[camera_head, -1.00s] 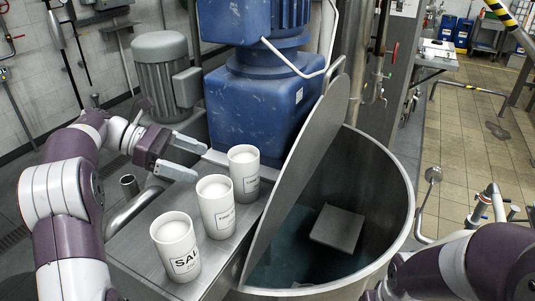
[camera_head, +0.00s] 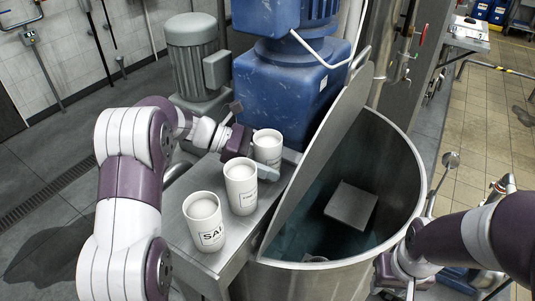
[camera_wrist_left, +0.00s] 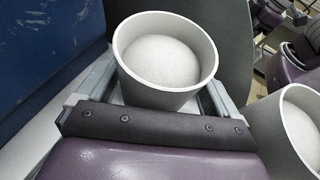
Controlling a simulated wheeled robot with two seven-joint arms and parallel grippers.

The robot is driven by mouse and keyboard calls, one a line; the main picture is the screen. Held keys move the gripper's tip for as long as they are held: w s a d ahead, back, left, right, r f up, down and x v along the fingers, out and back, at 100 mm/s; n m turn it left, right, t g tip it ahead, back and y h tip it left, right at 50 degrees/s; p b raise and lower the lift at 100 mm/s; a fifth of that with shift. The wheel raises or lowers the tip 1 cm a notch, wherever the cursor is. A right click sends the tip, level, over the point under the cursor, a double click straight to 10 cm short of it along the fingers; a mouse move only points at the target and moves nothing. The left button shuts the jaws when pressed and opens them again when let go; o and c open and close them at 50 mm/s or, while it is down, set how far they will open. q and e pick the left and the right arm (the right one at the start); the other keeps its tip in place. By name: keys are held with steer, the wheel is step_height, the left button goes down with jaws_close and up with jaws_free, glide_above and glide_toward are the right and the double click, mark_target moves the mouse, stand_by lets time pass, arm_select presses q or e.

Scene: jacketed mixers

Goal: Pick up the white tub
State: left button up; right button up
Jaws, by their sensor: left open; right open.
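Three white tubs with labels and pale fill stand upright in a row on a steel ledge. The far white tub (camera_head: 267,148) is at my left gripper (camera_head: 262,165), which is open, one finger on each side of it. In the left wrist view, this tub (camera_wrist_left: 165,60) stands between the two fingers, close to the palm; whether they touch it cannot be told. The middle tub (camera_head: 241,190) and the near tub (camera_head: 204,222), labelled "SAL", stand nearer me. My right gripper (camera_head: 388,270) is by the vessel's right wall, its fingers largely hidden.
The steel ledge (camera_head: 235,255) adjoins a round mixing vessel (camera_head: 405,170) with a raised lid plate (camera_head: 325,150). A blue mixer housing (camera_head: 285,90) stands behind the far tub, with a grey motor (camera_head: 192,45) to its left. The tubs stand close together.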

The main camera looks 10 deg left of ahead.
arm_select(q)
steer(key=shift+w, duration=0.2)
steer(key=c, duration=1.3)
steer(key=shift+o, duration=0.2)
steer(key=shift+r+b, duration=0.4)
steer(key=shift+b, duration=0.05)
step_height(320, 180, up, 9)
steer(key=b, duration=0.3)
steer(key=shift+r, duration=0.1)
